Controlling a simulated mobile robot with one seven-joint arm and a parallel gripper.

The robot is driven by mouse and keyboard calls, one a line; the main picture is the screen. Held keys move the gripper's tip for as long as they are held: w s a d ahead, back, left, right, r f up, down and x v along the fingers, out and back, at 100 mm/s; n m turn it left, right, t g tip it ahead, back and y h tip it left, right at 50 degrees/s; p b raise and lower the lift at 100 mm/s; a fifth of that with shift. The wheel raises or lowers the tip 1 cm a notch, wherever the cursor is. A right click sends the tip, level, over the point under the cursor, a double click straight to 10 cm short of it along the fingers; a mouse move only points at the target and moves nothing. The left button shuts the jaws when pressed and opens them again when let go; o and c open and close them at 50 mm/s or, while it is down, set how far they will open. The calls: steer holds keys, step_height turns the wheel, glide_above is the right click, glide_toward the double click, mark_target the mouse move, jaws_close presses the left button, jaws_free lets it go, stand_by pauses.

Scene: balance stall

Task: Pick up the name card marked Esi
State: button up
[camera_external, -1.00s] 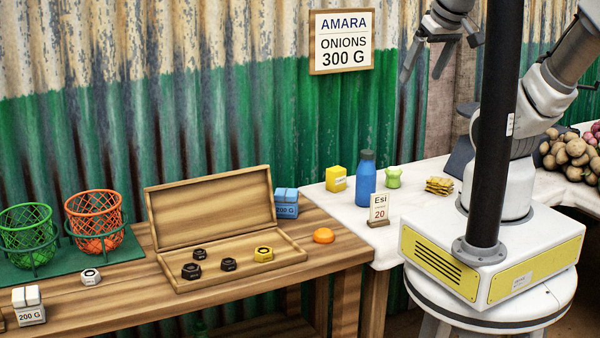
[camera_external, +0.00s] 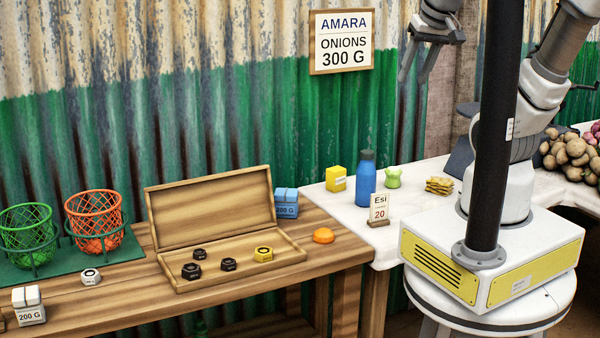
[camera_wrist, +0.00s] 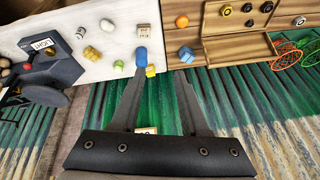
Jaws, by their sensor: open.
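The name card marked Esi (camera_external: 379,207), white with a red 20 below the name, stands upright in a small wooden base on the white counter, near its front left corner. It also shows in the wrist view (camera_wrist: 143,31), near the top middle, beyond the blue bottle. My gripper (camera_external: 414,78) is high up before the corrugated wall, well above the counter and apart from the card. Its two fingers are spread and empty in the wrist view (camera_wrist: 161,82).
A blue bottle (camera_external: 366,178) stands just behind the card. A yellow box (camera_external: 337,178), green pot (camera_external: 393,177) and snack pile (camera_external: 439,186) are nearby. An orange dome (camera_external: 323,235) and wooden box (camera_external: 225,262) are left.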

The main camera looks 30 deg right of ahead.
steer(key=w+d+f+m+g+b, duration=0.2)
steer(key=w+f+m, duration=0.6)
steer(key=w, duration=0.1)
steer(key=m+g+b, duration=0.2)
steer(key=m+g, duration=0.1)
steer(key=m, duration=0.6)
glide_above(381, 193)
step_height(381, 193, down, 13)
step_height(381, 193, down, 12)
steer(key=shift+r+b, duration=0.1)
steer(key=shift+b, duration=0.95)
steer(key=shift+w+f+b, duration=0.15)
steer(key=shift+f+b, duration=0.4)
steer(key=shift+f, duration=2.55)
jaws_close()
